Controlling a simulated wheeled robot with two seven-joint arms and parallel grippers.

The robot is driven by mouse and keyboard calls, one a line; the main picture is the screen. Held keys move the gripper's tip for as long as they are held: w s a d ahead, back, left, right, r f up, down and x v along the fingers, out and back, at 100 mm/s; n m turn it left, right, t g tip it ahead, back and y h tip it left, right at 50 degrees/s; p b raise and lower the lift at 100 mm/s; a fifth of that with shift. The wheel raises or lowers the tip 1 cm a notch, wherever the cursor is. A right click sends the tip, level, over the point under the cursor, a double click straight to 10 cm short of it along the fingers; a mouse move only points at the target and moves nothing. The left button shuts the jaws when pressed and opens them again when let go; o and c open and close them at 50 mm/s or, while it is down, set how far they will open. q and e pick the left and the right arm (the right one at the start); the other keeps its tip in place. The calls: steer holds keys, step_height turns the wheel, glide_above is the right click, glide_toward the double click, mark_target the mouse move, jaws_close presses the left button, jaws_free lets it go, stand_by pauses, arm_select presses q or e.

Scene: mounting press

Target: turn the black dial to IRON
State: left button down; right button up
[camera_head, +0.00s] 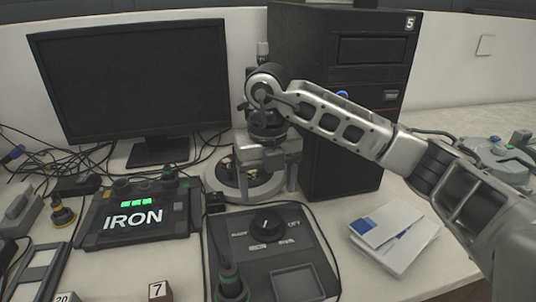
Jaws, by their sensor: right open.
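The black dial (267,225) sits on a dark control panel (325,262) at the lower middle. My right gripper (267,181) hangs from the arm that comes in from the right. It is open, behind and above the dial in the picture, and apart from it. A dark display box (185,222) left of the panel shows IRON in white letters. My left gripper is out of view.
A monitor (130,85) and a black computer tower (345,180) stand behind. A round metal base (215,182) shows behind my right gripper. A dark green-based knob or lever (230,285) stands left of the dial. White booklets (395,240) lie to the right.

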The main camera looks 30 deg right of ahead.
step_height(320, 180, up, 8)
steer(key=shift+f+p, duration=0.15)
steer(key=shift+p, duration=0.2)
stand_by(0.4)
